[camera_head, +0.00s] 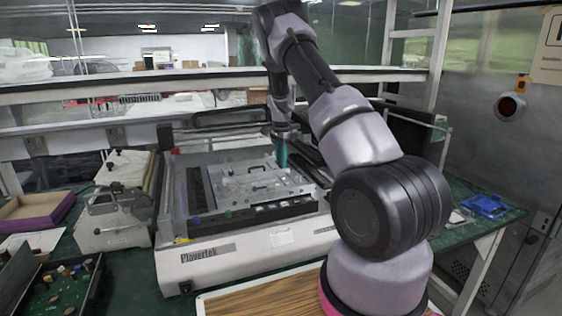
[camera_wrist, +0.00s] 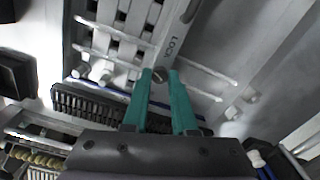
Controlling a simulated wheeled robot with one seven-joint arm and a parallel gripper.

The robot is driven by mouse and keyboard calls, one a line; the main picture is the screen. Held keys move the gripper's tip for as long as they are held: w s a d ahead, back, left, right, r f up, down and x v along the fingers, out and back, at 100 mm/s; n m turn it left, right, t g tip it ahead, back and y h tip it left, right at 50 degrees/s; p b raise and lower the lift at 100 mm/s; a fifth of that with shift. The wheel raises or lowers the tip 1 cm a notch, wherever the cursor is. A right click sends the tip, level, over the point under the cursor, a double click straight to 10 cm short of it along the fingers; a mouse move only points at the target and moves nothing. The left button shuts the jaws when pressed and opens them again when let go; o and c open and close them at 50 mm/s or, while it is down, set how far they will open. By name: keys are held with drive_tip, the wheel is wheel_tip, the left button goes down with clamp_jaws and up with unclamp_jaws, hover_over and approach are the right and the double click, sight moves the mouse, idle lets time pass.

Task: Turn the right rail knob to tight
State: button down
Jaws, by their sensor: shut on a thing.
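My gripper (camera_head: 281,155) reaches down over the right part of the white Plovertek machine (camera_head: 240,256). Its teal fingers also show in the wrist view (camera_wrist: 159,80). Pale metal rails (camera_wrist: 205,62) run beside the fingertips. Lettering that seems to read LOCK is on the plate just beyond them. The knob's turn angle cannot be told. In the head view the knob is hidden behind my gripper and arm.
A grey box-like device (camera_head: 112,222) stands left of the machine. A purple tray (camera_head: 38,212) and a black tray of small parts (camera_head: 62,284) lie farther left. A blue item (camera_head: 487,206) lies on the green bench at right. A shelf crosses behind my arm.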

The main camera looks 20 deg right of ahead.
idle(0.4)
drive_tip(key=c, duration=0.7)
unclamp_jaws()
wheel_tip(320, 180, up, 11)
